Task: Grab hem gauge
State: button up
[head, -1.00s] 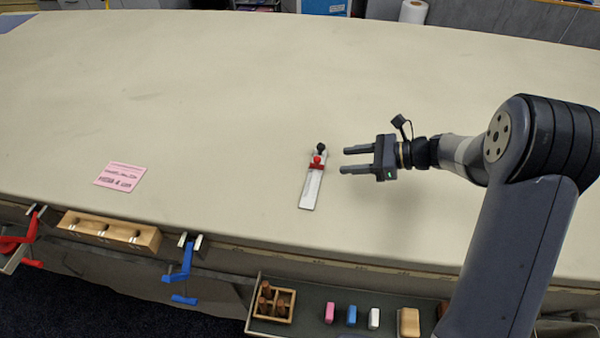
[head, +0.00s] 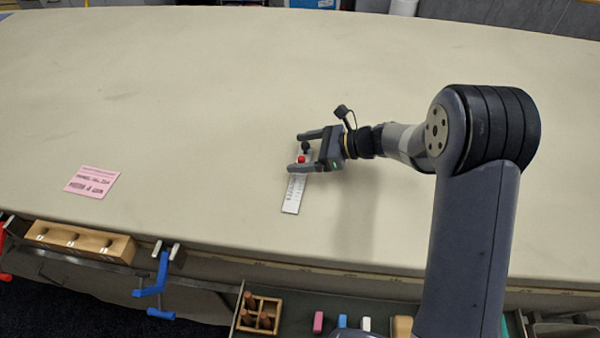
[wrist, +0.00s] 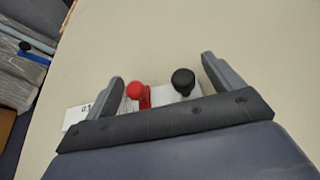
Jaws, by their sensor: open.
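The hem gauge (head: 293,194) is a white ruler-like strip with a red slider and a red and a black knob at its far end. It lies on the cloth table. My gripper (head: 302,151) is open, with its fingers on either side of the knob end. In the wrist view the red and black knobs of the hem gauge (wrist: 136,91) show between the two fingers of my gripper (wrist: 162,70), with gaps to both. The gripper's palm hides part of the strip. I cannot tell whether a finger touches it.
A pink card (head: 92,182) lies on the table (head: 200,100) at left. Along the front edge are a wooden block (head: 80,241), a blue clamp (head: 157,285) and a tray with a wooden box of pegs (head: 259,312) and small coloured blocks. The table beyond the gauge is clear.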

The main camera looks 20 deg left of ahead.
jog(key=c, duration=1.4)
